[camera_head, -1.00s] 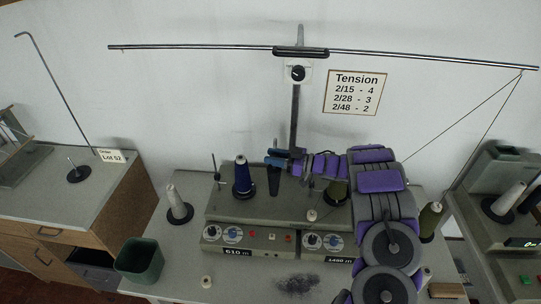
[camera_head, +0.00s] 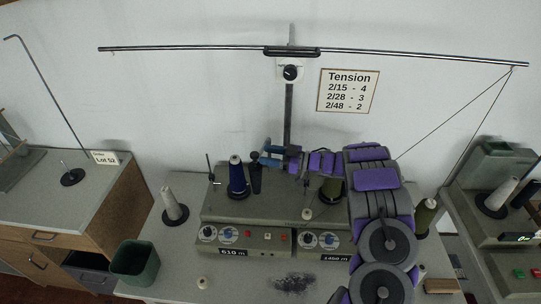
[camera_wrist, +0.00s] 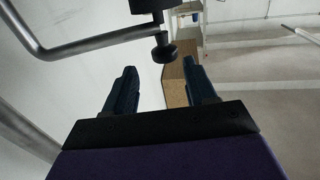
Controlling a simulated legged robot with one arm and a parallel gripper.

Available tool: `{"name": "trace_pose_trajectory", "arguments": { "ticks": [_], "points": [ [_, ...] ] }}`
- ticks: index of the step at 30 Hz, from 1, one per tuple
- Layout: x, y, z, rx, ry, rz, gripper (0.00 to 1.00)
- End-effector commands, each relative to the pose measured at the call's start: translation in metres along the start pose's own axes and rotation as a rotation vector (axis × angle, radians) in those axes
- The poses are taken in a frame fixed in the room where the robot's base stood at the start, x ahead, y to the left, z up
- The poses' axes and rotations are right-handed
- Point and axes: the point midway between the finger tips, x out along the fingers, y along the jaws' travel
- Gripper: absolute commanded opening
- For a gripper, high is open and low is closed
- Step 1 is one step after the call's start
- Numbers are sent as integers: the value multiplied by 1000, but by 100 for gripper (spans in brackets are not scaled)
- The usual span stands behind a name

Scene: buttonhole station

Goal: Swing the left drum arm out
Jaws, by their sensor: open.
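The winder (camera_head: 290,205) stands on the table in the middle, with a left and a right station. At its left station a dark upright piece with a rounded top (camera_head: 255,175) stands right of a blue cone (camera_head: 237,178); it may be the left drum arm, but I cannot tell surely. My gripper (camera_head: 268,155) is open, just right of and touching or close to that top. In the wrist view my blue fingers (camera_wrist: 160,72) are apart, with a black knob (camera_wrist: 164,50) on a short stem just beyond and between the tips. A grey bent rod (camera_wrist: 85,43) passes at the upper left.
A green bin (camera_head: 134,262) stands at the table's left front. A pale cone (camera_head: 174,205) stands left of the winder. A vertical post (camera_head: 288,115) rises behind it to a long crossbar (camera_head: 400,54). My arm covers much of the right station.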

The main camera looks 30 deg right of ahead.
Motion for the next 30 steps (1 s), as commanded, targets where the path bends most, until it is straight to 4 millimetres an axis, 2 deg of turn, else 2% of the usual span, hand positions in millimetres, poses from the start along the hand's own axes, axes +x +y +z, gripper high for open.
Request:
{"name": "trace_pose_trajectory", "arguments": {
  "ticks": [5,12,16,21,30],
  "points": [
    [-12,0,0,1,-1,1,56],
    [-53,3,0,1,4,3,56],
    [-69,4,1,1,4,3,56],
    [-77,4,1,1,2,1,56],
    [-77,3,1,1,2,1,56]
  ]
}}
